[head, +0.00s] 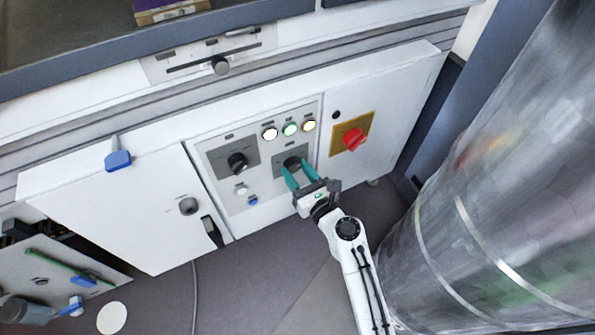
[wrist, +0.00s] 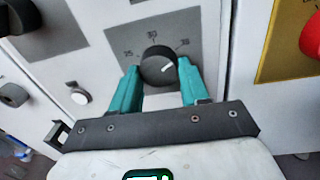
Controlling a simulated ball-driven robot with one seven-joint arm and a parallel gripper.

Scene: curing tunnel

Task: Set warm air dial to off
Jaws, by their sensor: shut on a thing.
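My gripper (head: 297,168) has its teal fingers shut on the right-hand black dial (head: 292,162) of the grey control panel. In the wrist view the gripper (wrist: 158,69) has one finger on each side of this dial (wrist: 157,62). Numbers are printed left, above and right of the dial; an off mark is not readable. A second black dial (head: 237,162) sits on a grey plate to the left. I cannot read which dial is labelled warm air.
Three lit round lamps (head: 290,129) sit above the dials. A red rotary switch (head: 353,139) on a yellow plate is to the right. A white button (head: 241,188) and a blue button (head: 252,200) are lower left. A large metal cylinder (head: 490,210) stands at the right.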

